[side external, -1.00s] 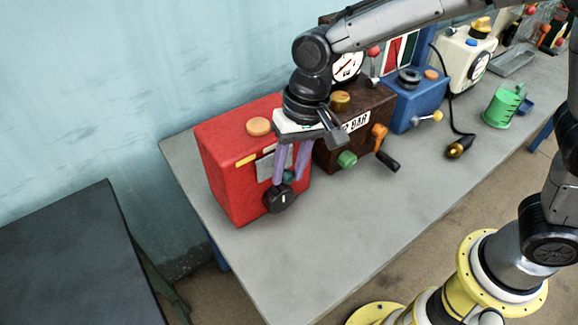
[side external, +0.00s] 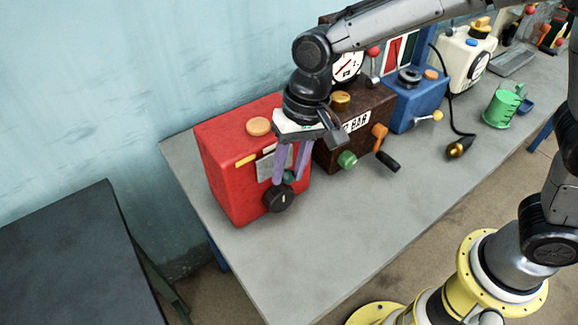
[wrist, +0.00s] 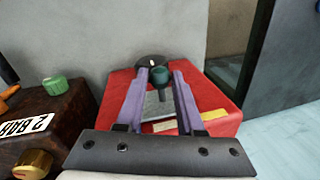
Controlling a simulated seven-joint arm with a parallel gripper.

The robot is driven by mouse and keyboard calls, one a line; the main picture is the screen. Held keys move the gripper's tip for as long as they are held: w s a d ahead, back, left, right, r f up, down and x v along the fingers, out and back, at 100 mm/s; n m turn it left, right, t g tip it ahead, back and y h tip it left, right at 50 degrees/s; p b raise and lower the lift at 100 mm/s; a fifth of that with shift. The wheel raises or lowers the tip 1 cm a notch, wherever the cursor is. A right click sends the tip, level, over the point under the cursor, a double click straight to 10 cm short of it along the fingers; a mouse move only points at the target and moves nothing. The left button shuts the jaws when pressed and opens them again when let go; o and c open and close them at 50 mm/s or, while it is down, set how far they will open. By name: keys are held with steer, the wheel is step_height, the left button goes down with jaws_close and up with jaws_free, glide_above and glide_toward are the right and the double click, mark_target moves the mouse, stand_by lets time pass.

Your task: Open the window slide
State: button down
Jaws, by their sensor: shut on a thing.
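The red box (side external: 225,175) stands at the near left end of the grey bench. A grey window slide panel (side external: 265,170) is on its front face, partly hidden by my fingers. A small teal knob (side external: 289,177) shows at the panel, and also in the wrist view (wrist: 159,76). My gripper (side external: 288,180) points down at this face, its purple fingers on either side of the teal knob and shut on it. A black dial (side external: 279,199) with a white mark sits just below the fingertips.
An orange cap (side external: 259,126) tops the red box. To the right is a brown box (side external: 330,156) with a green knob (side external: 347,160) and an orange-and-black crank (side external: 381,140). The bench (side external: 310,240) in front is clear.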

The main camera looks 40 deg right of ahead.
steer(key=a, duration=0.7)
steer(key=shift+a, duration=0.15)
steer(key=shift+r, duration=0.1)
steer(key=c, duration=0.5)
jaws_free()
steer(key=shift+c, duration=0.2)
step_height(320, 180, up, 14)
steer(key=d, duration=0.2)
steer(key=shift+s+d+f, duration=0.2)
steer(key=shift+d+f, duration=0.05)
steer(key=shift+d, duration=0.1)
